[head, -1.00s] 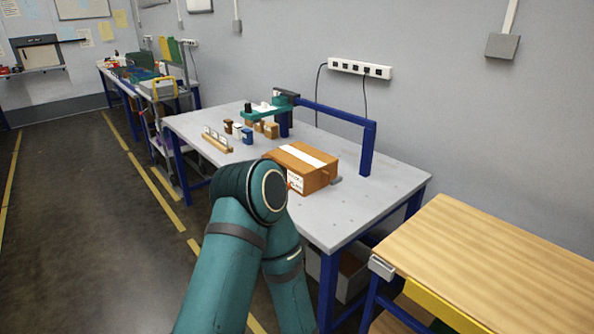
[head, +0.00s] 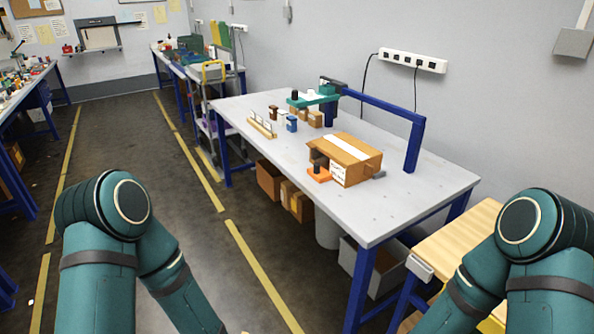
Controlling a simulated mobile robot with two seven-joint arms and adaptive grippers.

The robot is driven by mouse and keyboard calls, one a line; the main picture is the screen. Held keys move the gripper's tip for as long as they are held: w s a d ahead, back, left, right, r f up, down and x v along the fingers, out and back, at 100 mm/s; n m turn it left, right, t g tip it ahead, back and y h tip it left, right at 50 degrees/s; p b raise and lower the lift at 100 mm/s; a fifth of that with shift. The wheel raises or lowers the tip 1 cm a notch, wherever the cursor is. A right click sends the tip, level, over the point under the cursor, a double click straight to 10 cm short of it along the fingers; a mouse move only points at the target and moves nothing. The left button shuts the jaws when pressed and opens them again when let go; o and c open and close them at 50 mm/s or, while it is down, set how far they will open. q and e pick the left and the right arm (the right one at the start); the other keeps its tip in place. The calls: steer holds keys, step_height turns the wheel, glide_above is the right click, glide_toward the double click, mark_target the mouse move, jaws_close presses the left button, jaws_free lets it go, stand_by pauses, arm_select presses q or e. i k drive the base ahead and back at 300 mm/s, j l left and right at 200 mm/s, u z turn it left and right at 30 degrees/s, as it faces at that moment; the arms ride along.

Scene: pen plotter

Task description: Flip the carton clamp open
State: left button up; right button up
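A brown cardboard carton (head: 352,153) with a white strip along its top and a white label on its side lies on the grey workbench (head: 425,190). An orange clamp (head: 319,175) with a dark knob sits at the carton's near left corner. It is too small to tell whether the clamp is open or shut. A small grey piece (head: 379,174) shows at the carton's right side. Only the upper parts of my two arms show, at the lower left and lower right, clear of the carton. Both my grippers are out of the picture.
A blue post with a long arm (head: 415,140) rises behind the carton. A teal plotter part (head: 318,97), small coloured blocks and a wooden rack (head: 262,126) stand farther back. A wood-topped table (head: 455,240) is at the right. The aisle at left is clear.

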mark_target(318, 173)
steer(key=i+j+z, duration=0.1)
steer(key=z, duration=0.25)
steer(key=j+z, duration=0.1)
steer(key=z, duration=0.25)
steer(key=i+j+z, duration=0.1)
steer(key=z, duration=0.25)
steer(key=i+j+z, duration=0.1)
steer(key=j+z, duration=0.15)
steer(key=j, duration=0.25)
steer(key=i+j+z, duration=0.1)
steer(key=j+z, duration=0.15)
steer(key=j, duration=0.2)
steer(key=i+j, duration=0.1)
steer(key=j, duration=0.55)
steer(key=j+z, duration=0.1)
steer(key=j, duration=0.55)
steer(key=i, duration=0.05)
